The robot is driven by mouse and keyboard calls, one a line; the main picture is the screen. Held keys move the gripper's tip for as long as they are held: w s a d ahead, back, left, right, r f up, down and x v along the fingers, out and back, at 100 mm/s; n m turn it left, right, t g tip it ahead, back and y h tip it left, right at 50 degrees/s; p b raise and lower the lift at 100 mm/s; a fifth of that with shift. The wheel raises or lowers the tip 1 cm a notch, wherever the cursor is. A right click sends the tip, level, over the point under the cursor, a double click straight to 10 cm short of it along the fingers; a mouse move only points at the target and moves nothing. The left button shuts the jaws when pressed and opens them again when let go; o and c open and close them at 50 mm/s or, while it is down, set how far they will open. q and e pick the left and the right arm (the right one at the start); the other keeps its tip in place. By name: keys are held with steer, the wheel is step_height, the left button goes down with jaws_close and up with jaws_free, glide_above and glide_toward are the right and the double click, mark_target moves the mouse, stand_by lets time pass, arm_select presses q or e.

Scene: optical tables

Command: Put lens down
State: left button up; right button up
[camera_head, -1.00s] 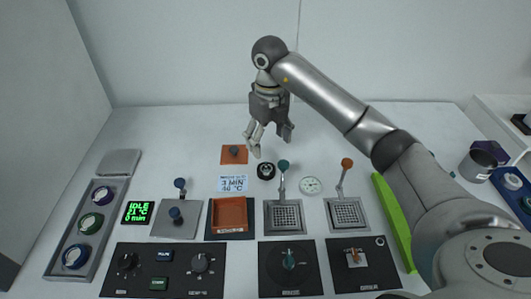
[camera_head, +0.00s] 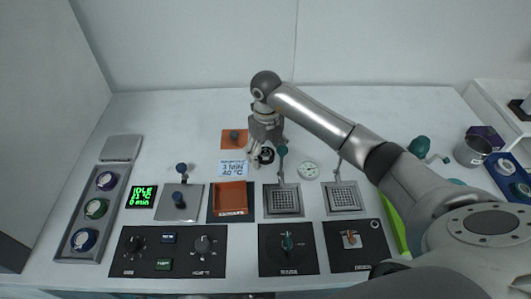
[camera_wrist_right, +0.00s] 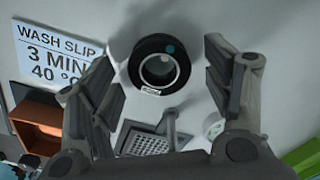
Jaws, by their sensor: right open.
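A black-rimmed round lens (camera_head: 267,155) lies on the white table, right of the wash sign. In the right wrist view the lens (camera_wrist_right: 159,62) shows a dark ring, a clear grey centre and a small white label. My right gripper (camera_head: 264,149) is low, just above or beside the lens, and partly hides it in the head view. Its two fingers are spread wide, one on each side of the lens in the wrist view, with gaps between. It holds nothing. My left gripper is not in view.
A grey tray (camera_head: 68,246) at left holds several ringed lenses. An orange tray (camera_head: 231,194), two grated drains (camera_head: 283,200) and black control panels (camera_head: 172,251) fill the front.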

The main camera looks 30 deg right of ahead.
steer(key=c, duration=1.1)
